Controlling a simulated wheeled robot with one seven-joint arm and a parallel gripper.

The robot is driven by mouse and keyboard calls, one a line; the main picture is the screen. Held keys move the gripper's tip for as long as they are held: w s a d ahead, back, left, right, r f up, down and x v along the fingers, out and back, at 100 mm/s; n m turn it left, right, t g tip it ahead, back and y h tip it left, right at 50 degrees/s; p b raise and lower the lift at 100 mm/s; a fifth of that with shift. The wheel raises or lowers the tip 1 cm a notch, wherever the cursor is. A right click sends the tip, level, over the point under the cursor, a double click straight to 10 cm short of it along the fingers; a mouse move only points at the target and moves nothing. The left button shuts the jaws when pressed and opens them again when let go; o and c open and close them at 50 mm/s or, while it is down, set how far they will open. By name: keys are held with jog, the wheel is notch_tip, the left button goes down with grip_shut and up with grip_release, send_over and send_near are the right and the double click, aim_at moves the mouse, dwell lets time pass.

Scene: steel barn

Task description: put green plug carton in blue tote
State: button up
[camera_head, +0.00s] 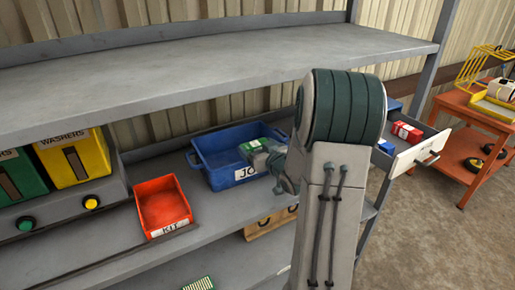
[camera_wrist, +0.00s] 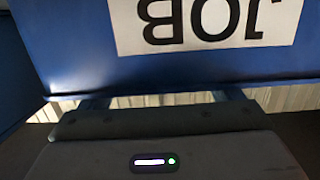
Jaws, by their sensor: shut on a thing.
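The blue tote (camera_head: 207,171) stands on the middle shelf with a white "JOB" label on its front. Its blue wall and upside-down label fill much of the wrist view (camera_wrist: 80,60). The green plug carton (camera_head: 254,146) shows at the right part of the tote, over its rim or opening. My gripper (camera_head: 266,152) is shut on it; my arm partly hides the fingers. The carton is not visible in the wrist view. I cannot tell whether the carton touches the tote.
A red "KIT" bin (camera_head: 162,204) stands left of the tote, with green and yellow bins (camera_head: 75,158) further left. The upper shelf (camera_head: 200,70) overhangs the tote. An open drawer (camera_head: 415,150) with red boxes (camera_head: 406,132) and an orange cart (camera_head: 470,140) are at right.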

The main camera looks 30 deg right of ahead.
jog(key=shift+s+a+f+b, duration=0.1)
jog(key=shift+s+f+b, duration=0.1)
jog(key=shift+f+b, duration=0.35)
jog(key=o, duration=0.9)
jog(key=shift+f, duration=0.25)
jog(key=shift+w+r+p, duration=0.1)
jog(key=shift+r+p, duration=0.8)
jog(key=shift+p, duration=0.25)
jog(key=s+r+b, duration=0.2)
jog(key=s+b, duration=0.1)
jog(key=s, duration=0.9)
jog(key=s+a+g, duration=1.3)
jog(key=s+a, duration=0.4)
jog(key=a, duration=0.3)
jog(key=shift+f, duration=0.2)
